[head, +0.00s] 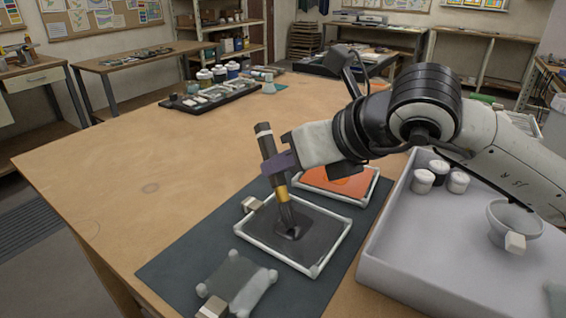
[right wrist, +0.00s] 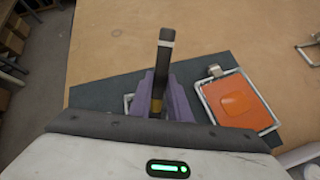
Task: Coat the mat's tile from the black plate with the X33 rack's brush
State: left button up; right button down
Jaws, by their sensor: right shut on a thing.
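My right gripper (head: 281,163) is shut on a dark-handled brush (head: 268,143) with a pale band and a gold ferrule. The brush stands slightly tilted, its dark bristles pointing down at the black plate (head: 318,240), where they appear to touch a dark paint patch. The black plate has a white rim and lies on the dark mat (head: 165,271). A greyish glass tile (head: 238,277) with white corner pieces lies on the mat nearer to me, apart from the brush. In the right wrist view, purple fingers (right wrist: 170,100) flank the brush handle (right wrist: 164,60). My left gripper is not in view.
An orange plate (head: 345,184) lies behind the black one. A pale grey tray (head: 400,260) at right holds white-lidded jars (head: 440,172) and a bowl (head: 515,218). A black rack (head: 215,96) stands at the far edge; its label is unreadable. The table's left is clear.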

jog(key=shift+f+b, duration=0.1)
jog(key=shift+b, duration=0.35)
dwell(0.7)
jog(key=shift+r+p, duration=0.4)
jog(key=shift+r, duration=0.75)
jog(key=shift+r, duration=0.1)
jog(key=shift+r+p, duration=0.7)
jog(key=shift+r, duration=1.25)
